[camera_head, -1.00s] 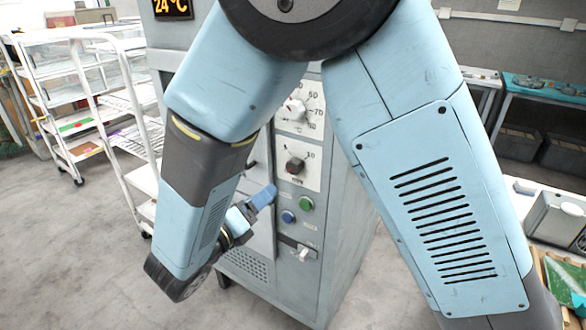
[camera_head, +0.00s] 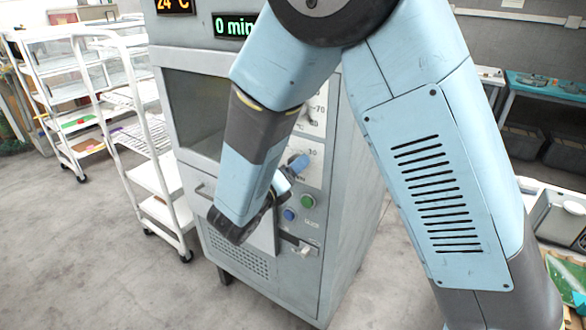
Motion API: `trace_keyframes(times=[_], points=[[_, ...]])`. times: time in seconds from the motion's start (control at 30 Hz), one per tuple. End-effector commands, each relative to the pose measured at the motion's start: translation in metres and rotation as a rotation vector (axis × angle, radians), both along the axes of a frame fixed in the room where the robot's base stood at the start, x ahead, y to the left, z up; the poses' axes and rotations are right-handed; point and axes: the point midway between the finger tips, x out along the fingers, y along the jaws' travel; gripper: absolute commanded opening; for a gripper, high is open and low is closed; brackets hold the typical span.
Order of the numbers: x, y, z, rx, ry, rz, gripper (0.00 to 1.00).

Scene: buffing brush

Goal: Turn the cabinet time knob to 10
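The grey cabinet (camera_head: 345,200) stands in the middle, with a green "0 min" display (camera_head: 234,26) at its top. The white time dial plate (camera_head: 314,176) shows on its front beside my arm, with the number 30 readable. The dark time knob itself is hidden behind my gripper. My gripper (camera_head: 300,163) is in front of this plate, its blue end towards the knob. I cannot tell whether it touches the knob or whether its fingers are open or shut.
The temperature dial plate (camera_head: 318,115) is above, partly covered by my arm. Below are a green button (camera_head: 307,202), a blue button (camera_head: 289,215) and a white lever switch (camera_head: 305,251). A white cart (camera_head: 160,185) stands left of the cabinet. A bench is at the right.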

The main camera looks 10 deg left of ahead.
Motion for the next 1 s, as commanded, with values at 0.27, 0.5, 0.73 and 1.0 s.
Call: trace_keyframes(times=[0.27, 0.5, 0.73, 1.0], points=[[0.0057, -0.0026, 0.0002, 0.000, -0.001, -0.001, 0.69], [0.0055, -0.0025, 0.0002, 0.000, -0.001, -0.001, 0.58], [0.0053, -0.0024, 0.0001, 0.000, -0.001, -0.001, 0.36], [0.0051, -0.0020, -0.0001, 0.000, 0.001, 0.001, 0.13]])
